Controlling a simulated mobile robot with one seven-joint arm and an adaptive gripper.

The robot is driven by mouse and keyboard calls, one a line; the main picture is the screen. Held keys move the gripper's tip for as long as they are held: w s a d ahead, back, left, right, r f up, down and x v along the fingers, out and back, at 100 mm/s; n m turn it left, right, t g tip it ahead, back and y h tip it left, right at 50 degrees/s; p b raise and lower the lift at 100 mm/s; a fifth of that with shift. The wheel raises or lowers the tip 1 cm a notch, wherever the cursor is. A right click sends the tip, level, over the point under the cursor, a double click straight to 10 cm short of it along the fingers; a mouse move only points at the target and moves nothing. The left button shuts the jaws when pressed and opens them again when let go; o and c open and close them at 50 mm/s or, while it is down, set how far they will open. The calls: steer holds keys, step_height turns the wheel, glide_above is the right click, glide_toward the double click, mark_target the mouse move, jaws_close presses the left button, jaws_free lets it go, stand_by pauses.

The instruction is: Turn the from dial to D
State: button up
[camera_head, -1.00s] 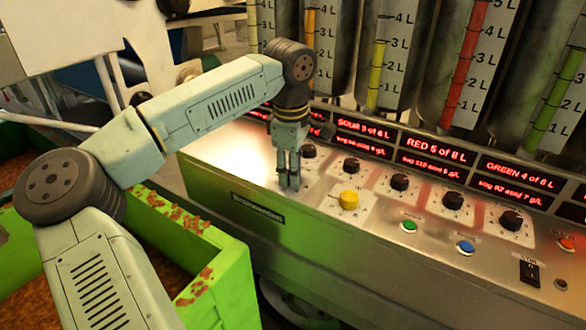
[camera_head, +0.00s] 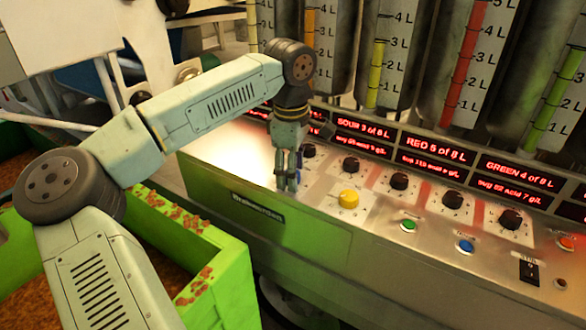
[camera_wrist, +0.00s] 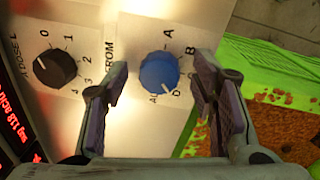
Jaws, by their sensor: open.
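The blue FROM dial (camera_wrist: 159,72) sits on the metal panel in the wrist view, with letters A, B and D beside it. Its white mark is at its lower edge, close to the letter D (camera_wrist: 176,93). In the head view my gripper (camera_head: 287,183) points down at the left end of the panel and hides most of the dial.
A black dose dial (camera_wrist: 54,68) is beside the FROM dial. A yellow knob (camera_head: 348,199) and several black knobs are to the right in the head view. A green bin (camera_head: 222,270) with orange-brown contents stands in front of the panel at left.

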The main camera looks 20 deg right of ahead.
steer(key=shift+r, duration=0.1)
step_height(320, 180, up, 12)
steer(key=shift+s+a, duration=0.25)
steer(key=shift+s, duration=0.05)
stand_by(0.5)
